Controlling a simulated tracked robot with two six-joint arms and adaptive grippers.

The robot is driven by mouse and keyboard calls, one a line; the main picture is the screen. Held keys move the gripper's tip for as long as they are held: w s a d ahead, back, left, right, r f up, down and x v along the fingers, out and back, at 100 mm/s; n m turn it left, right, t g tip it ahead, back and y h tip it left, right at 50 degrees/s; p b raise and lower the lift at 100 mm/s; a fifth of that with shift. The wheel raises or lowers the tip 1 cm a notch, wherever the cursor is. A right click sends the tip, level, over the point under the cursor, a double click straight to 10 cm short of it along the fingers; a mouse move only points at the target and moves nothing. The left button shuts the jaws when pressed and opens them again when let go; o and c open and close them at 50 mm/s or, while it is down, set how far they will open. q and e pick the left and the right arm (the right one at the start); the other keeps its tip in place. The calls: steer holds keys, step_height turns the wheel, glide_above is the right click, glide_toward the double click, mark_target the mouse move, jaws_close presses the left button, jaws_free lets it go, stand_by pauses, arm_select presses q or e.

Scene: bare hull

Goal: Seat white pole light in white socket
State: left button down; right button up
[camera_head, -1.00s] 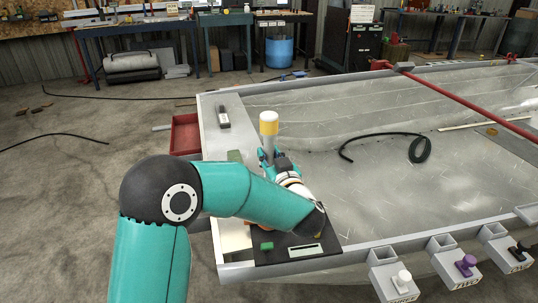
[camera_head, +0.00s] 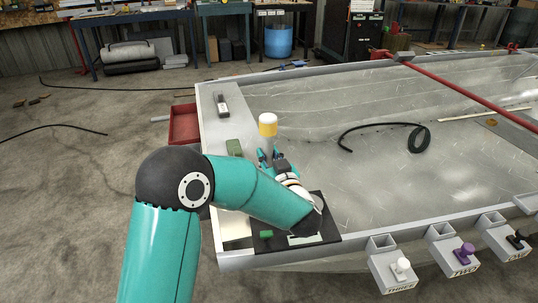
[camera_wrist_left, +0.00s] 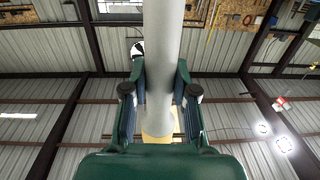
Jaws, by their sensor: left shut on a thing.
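The pole light (camera_head: 268,130) has a white cap, a yellow band and a grey-white pole, and stands about upright above the hull's left end. My left gripper (camera_head: 268,158) is shut on its pole. In the left wrist view the pole (camera_wrist_left: 162,60) runs between the fingers (camera_wrist_left: 158,90), with yellow at its lower end. The white socket (camera_head: 390,275) is a grey box with a white knob on the hull's near side, right of and well apart from the gripper. My right gripper is not in view.
Similar sockets with a purple knob (camera_head: 464,252) and a black knob (camera_head: 517,238) hang further right. A black mat (camera_head: 325,229) with a green piece lies on the near left corner. A black hose (camera_head: 418,139) and a red bar (camera_head: 465,98) are on the hull.

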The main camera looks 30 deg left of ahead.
arm_select(q)
steer(key=shift+f+b, duration=0.65)
steer(key=shift+f, duration=0.2)
steer(key=shift+f+b, duration=1.55)
steer(key=shift+f, duration=0.45)
stand_by(1.0)
steer(key=c, duration=0.8)
jaws_free()
steer(key=shift+c, duration=0.2)
steer(key=shift+f, duration=0.1)
steer(key=shift+d, duration=0.1)
steer(key=v, duration=1.2)
